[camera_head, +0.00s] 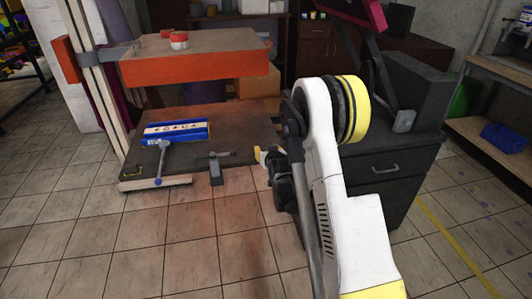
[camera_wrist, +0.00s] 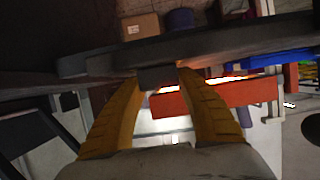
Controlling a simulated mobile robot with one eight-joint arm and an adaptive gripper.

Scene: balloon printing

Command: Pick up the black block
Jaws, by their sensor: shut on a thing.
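In the wrist view, the two yellow fingers of my gripper (camera_wrist: 160,84) close on a small dark block (camera_wrist: 157,76), which I take to be the black block. It sits between the fingertips, against a long dark shape that crosses the picture behind it. In the head view, my gripper (camera_head: 259,154) is off the right end of the low dark table (camera_head: 240,132), with a pale yellow fingertip showing. I cannot clearly make out the held block there.
A dark clamp-like fixture (camera_head: 216,166) stands at the table's front edge, left of my gripper. A blue tray (camera_head: 203,132) and a lever with a blue knob (camera_head: 163,144) are farther left. An orange-red press head (camera_head: 195,68) overhangs the table. A dark cabinet (camera_head: 392,168) stands right.

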